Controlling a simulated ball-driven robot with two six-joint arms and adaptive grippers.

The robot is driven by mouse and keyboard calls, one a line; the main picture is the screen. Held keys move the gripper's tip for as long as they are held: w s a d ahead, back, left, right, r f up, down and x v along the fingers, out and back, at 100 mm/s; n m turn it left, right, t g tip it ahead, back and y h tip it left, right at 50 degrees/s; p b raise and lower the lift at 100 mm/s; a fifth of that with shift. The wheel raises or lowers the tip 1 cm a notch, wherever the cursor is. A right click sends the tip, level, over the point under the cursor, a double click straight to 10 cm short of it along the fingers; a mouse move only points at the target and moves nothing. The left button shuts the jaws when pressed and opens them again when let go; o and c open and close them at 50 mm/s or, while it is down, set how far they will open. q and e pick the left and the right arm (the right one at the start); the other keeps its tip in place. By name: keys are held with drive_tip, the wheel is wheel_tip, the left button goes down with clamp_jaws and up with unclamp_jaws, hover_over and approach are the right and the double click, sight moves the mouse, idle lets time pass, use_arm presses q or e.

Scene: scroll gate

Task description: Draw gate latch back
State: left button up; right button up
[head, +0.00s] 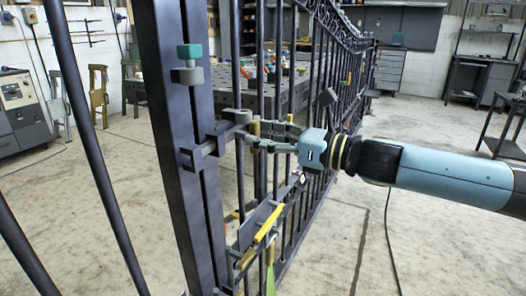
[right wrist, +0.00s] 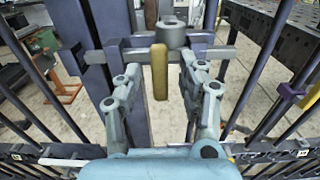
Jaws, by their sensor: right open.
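The gate latch is a dark horizontal bar (head: 207,147) reaching from the square gate post (head: 178,110) to the gate's bars. A short yellow handle (right wrist: 159,72) hangs down from the latch bar, which also shows in the right wrist view (right wrist: 135,53). My right gripper (head: 257,137) reaches in from the right at the height of the latch. Its fingers are open, one on each side of the yellow handle in the right wrist view, with gaps between them and it. A grey round boss (right wrist: 172,32) sits above the bar. My left gripper is not in view.
Below my right gripper, a small grey shelf (head: 252,232) with a yellow strip (head: 268,222) is on the gate. The gate's upright bars stand close around the gripper. A grey machine (head: 22,115) stands at the left. The concrete floor at the right is mostly clear.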

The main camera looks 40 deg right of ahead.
drive_tip(key=shift+w, duration=0.1)
clamp_jaws()
idle(0.3)
